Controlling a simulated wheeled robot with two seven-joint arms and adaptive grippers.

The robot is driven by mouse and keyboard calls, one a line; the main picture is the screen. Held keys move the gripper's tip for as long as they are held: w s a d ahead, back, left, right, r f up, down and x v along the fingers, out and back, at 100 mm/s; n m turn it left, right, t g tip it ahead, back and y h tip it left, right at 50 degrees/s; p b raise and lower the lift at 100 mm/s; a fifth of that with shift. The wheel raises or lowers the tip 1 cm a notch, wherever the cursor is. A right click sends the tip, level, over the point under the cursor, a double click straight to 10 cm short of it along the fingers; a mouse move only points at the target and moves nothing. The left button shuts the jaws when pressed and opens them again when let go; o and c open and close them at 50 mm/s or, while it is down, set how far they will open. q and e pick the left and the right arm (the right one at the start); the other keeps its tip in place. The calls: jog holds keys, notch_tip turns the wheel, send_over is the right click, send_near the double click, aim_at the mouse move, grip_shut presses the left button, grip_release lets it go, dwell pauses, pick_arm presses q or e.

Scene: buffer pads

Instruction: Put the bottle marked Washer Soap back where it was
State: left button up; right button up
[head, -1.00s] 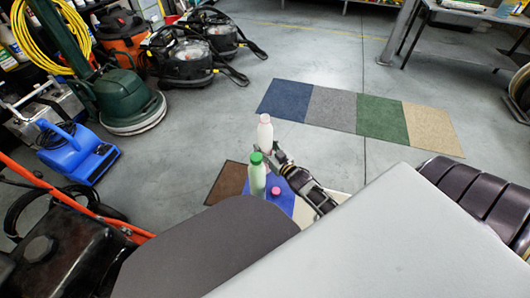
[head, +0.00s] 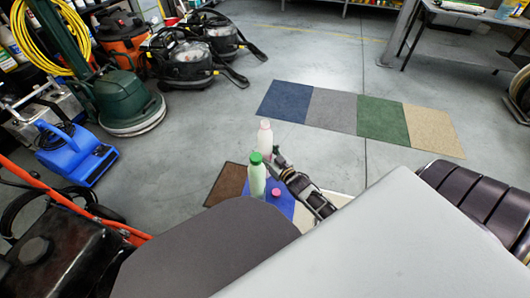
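A pale bottle with a pink cap (head: 265,138) stands upright beyond the green-capped bottle, held at my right gripper (head: 273,156), which reaches it from the right and seems closed on it. Its marking cannot be read, and its base is hidden behind the green-capped bottle. The pale green bottle with a green cap (head: 257,181) stands nearer, at the edge of a blue pad (head: 286,206). A third bottle shows mostly as a pink cap (head: 276,192) right of it. No label is legible, so I cannot tell which is Washer Soap. My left gripper is not in view.
Farther off lies a row of blue, grey, green (head: 382,121) and beige mats. Cleaning machines, including a blue blower (head: 75,155), stand left. Floor between is clear.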

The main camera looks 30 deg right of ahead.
jog(key=shift+o, duration=0.6)
jog(key=shift+r, duration=0.15)
jog(key=shift+s, duration=0.35)
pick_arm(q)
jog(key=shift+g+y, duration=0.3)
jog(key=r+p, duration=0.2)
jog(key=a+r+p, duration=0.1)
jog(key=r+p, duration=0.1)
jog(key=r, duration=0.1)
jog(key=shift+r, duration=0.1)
pick_arm(e)
jog(key=s, duration=1.1)
jog(key=shift+s+d+r, duration=0.15)
jog(key=shift+d+r, duration=0.15)
jog(key=shift+r, duration=0.15)
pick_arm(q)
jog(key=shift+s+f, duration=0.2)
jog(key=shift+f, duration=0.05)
